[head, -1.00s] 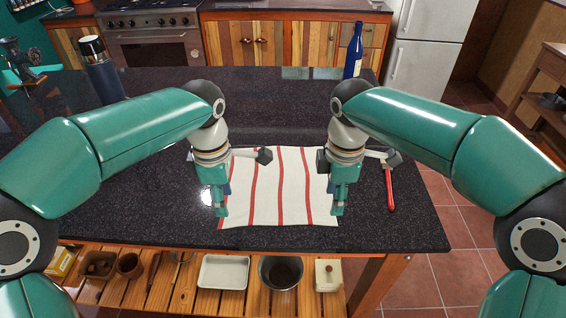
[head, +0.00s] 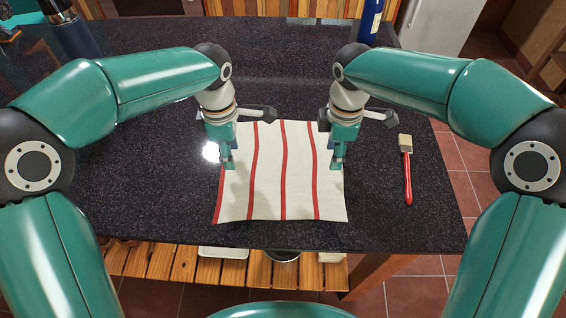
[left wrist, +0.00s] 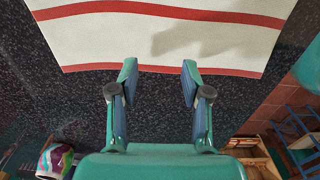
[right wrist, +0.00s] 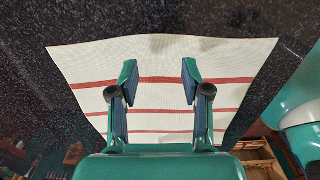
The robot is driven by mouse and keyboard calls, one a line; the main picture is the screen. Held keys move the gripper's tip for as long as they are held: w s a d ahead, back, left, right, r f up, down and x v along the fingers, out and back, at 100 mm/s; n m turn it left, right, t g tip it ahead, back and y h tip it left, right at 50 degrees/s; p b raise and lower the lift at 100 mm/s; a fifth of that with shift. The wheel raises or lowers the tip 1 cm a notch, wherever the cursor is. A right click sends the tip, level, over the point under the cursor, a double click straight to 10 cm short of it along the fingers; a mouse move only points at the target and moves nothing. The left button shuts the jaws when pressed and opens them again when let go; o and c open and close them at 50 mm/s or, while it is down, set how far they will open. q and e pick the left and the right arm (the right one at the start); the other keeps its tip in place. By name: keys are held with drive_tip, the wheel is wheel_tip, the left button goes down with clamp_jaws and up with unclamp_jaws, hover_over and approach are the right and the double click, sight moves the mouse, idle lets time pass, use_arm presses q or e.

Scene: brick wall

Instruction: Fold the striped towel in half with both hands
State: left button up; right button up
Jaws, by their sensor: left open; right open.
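The striped towel (head: 268,190), white with red stripes, lies flat and spread out on the dark counter. It also shows in the left wrist view (left wrist: 150,38) and in the right wrist view (right wrist: 160,62). My left gripper (head: 228,165) is open and empty above the towel's left edge in the head view. In the left wrist view its fingers (left wrist: 160,72) point at the red-striped edge. My right gripper (head: 337,163) is open and empty above the towel's right side. In the right wrist view its fingers (right wrist: 160,70) sit over the cloth.
A brush with a red handle (head: 408,180) lies on the counter (head: 130,180) right of the towel. A blue bottle (head: 370,22) and a dark flask (head: 68,30) stand at the back. A wooden shelf (head: 160,262) is below the front edge.

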use_arm(q)
drive_tip(key=shift+s+f, duration=0.1)
drive_tip(key=shift+f, duration=1.15)
use_arm(e)
drive_tip(key=shift+s+f, duration=0.1)
drive_tip(key=shift+f, duration=1.15)
use_arm(q)
drive_tip(key=shift+f, duration=0.2)
drive_tip(key=shift+c, duration=0.2)
use_arm(e)
drive_tip(key=shift+f, duration=0.2)
drive_tip(key=shift+c, duration=0.2)
use_arm(q)
drive_tip(key=shift+s, duration=0.1)
drive_tip(key=c, duration=0.6)
use_arm(e)
drive_tip(key=shift+s, duration=0.1)
drive_tip(key=c, duration=0.6)
use_arm(q)
clamp_jaws()
use_arm(e)
clamp_jaws()
drive_tip(key=shift+f, duration=0.1)
use_arm(q)
drive_tip(key=shift+f, duration=0.1)
